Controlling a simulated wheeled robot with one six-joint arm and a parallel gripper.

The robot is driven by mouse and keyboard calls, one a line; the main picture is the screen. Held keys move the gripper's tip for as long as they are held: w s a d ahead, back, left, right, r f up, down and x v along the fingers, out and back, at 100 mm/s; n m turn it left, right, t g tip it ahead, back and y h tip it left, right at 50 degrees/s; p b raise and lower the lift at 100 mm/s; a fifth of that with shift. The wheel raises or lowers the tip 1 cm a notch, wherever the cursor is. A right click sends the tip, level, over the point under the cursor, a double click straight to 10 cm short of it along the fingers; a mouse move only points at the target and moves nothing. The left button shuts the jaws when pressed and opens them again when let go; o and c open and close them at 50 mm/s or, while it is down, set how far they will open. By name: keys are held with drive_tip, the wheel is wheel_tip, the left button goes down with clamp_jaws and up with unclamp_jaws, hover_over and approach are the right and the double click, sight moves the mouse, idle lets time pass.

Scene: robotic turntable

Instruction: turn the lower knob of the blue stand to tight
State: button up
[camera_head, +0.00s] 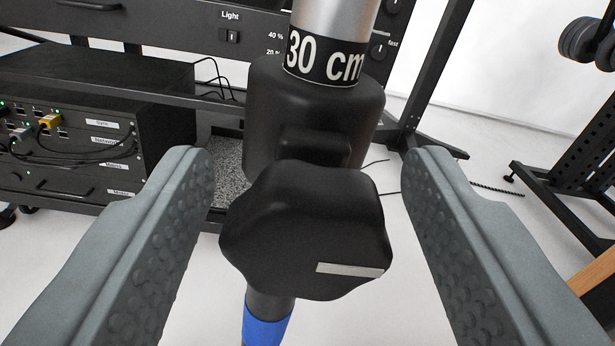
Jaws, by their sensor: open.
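The lower knob (300,225) is a black, lobed knob with a white mark near its lower right edge. It is in the middle of the head camera view. It sits on a black collar (270,110) around the stand's pole. A silver tube (335,20) with a "30 cm" band rises above the collar, and a blue band (265,325) shows on the pole below. My gripper (308,165) is open, with one grey studded finger on each side of the knob. Gaps show between both fingers and the knob.
A black rack with cabled equipment (75,140) stands behind at the left. A panel marked "Light" (210,25) runs along the top. A black frame with dumbbell-like weights (590,40) stands at the right. Pale floor and thin cables show between them.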

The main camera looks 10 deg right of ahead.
drive_tip(key=c, duration=1)
drive_tip(key=shift+m, duration=2.3)
drive_tip(key=o, duration=1)
drive_tip(key=shift+s, duration=0.15)
drive_tip(key=s, duration=1.7)
drive_tip(key=shift+d, duration=0.15)
drive_tip(key=shift+s, duration=0.1)
